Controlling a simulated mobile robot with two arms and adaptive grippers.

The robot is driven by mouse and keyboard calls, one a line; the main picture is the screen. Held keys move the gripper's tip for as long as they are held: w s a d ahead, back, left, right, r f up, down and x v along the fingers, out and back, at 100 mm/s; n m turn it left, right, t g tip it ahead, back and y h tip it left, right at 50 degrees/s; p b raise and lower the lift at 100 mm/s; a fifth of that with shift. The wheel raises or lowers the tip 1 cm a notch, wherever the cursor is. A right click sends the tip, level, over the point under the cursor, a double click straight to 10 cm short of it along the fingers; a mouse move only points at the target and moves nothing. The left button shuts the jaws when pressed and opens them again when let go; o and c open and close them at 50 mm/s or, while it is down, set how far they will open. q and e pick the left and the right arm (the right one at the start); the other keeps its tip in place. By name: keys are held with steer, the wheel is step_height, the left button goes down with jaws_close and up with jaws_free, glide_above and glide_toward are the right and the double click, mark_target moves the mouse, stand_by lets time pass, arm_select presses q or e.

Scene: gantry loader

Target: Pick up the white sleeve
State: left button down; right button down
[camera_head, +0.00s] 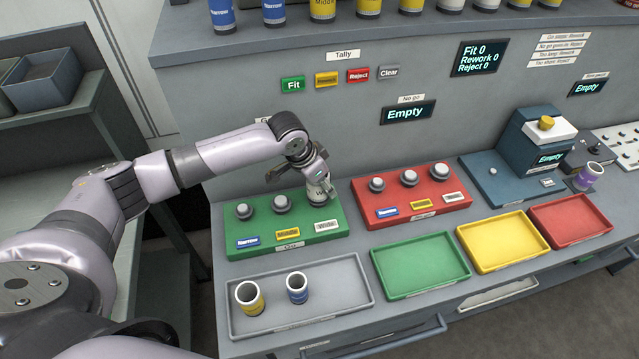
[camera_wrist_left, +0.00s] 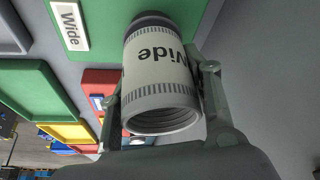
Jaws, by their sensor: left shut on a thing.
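The white sleeve (camera_wrist_left: 160,72), printed "Wide" with dark grey bands, is between the two fingers of my left gripper (camera_wrist_left: 158,98), which is shut on it. In the head view the white sleeve (camera_head: 319,191) is partly hidden by my left gripper (camera_head: 316,178). It is at the "Wide" end of the green gauge block (camera_head: 286,238). A dark rounded piece shows at its far end in the left wrist view; I cannot tell whether the sleeve is around the plug there. My right gripper is not in view.
A grey tray (camera_head: 345,290) holds a yellow sleeve (camera_head: 249,298) and a blue sleeve (camera_head: 297,288). The red gauge block (camera_head: 412,215) stands right of the green one. Empty green (camera_head: 420,264), yellow (camera_head: 502,242) and red (camera_head: 569,220) trays line the front. Several sleeves stand on the upper shelf.

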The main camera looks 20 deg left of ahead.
arm_select(q)
steer(key=shift+r, duration=0.15)
step_height(320, 180, up, 20)
steer(key=b, duration=0.3)
stand_by(0.4)
step_height(320, 180, up, 4)
steer(key=p, duration=0.5)
steer(key=shift+r, duration=0.2)
stand_by(0.4)
